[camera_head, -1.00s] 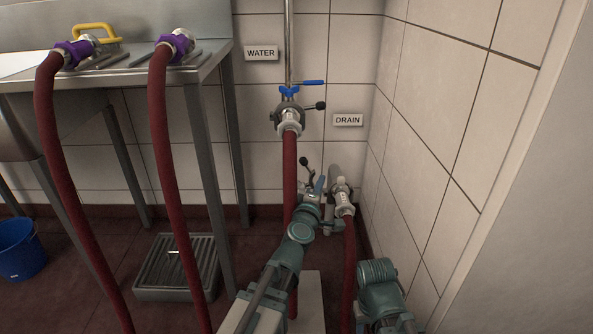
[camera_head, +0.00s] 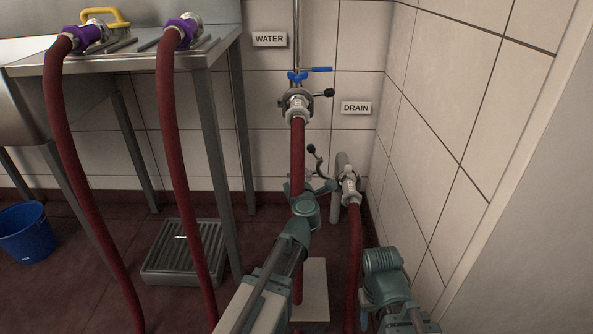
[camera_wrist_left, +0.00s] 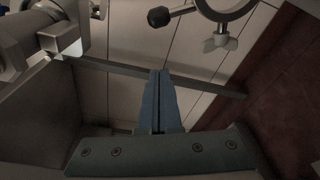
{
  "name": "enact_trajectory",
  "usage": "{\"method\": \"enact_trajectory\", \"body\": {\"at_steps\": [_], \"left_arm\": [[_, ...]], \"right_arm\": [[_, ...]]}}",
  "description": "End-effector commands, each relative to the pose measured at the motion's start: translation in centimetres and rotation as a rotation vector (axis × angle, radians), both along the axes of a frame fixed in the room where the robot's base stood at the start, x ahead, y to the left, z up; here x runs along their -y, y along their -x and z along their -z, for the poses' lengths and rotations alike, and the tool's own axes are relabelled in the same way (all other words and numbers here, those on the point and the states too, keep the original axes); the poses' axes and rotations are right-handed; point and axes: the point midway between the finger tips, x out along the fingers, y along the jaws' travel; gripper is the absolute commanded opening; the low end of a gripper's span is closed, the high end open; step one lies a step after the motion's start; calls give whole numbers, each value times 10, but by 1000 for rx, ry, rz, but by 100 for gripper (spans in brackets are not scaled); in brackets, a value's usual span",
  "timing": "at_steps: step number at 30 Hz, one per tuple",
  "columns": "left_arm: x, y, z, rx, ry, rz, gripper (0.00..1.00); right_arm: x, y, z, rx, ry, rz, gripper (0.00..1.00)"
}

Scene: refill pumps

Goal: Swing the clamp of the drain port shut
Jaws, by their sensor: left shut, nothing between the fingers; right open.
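The drain port (camera_head: 348,183) is low by the wall corner, below the DRAIN sign, with a red hose hanging from its pale coupling. Its clamp (camera_head: 316,160) stands out to the left, with a black knob on its arm. In the left wrist view the clamp ring (camera_wrist_left: 228,10) is at top right, with a wing nut and black knob. My left gripper (camera_wrist_left: 159,75) is shut and empty below the knob, apart from it; its fingertips are hard to make out in the head view. My right gripper (camera_head: 364,318) is open, low and mostly hidden by its wrist.
The water port (camera_head: 297,103) with a blue valve and red hose is above left. Two more red hoses with purple fittings (camera_head: 182,31) hang from the steel sink bench (camera_head: 212,75). A floor grate (camera_head: 185,250) and blue bucket (camera_head: 27,232) are left. The tiled wall (camera_head: 435,130) is close on the right.

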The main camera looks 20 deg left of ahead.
Motion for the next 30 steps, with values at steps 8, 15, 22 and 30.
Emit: {"method": "enact_trajectory", "body": {"at_steps": [8, 15, 22, 30], "left_arm": [[-23, -55, 3, 1, 0, -1, 0], [0, -66, -9, 0, -1, 4, 0], [10, -66, -11, 0, -1, 1, 0], [10, -66, -11, 0, -3, 1, 0]], "right_arm": [[0, 0, 3, 0, 0, 0, 50], [0, 0, -9, 0, 0, 0, 50], [0, 0, -10, 0, 0, 0, 50], [0, 0, -10, 0, 0, 0, 50]]}}
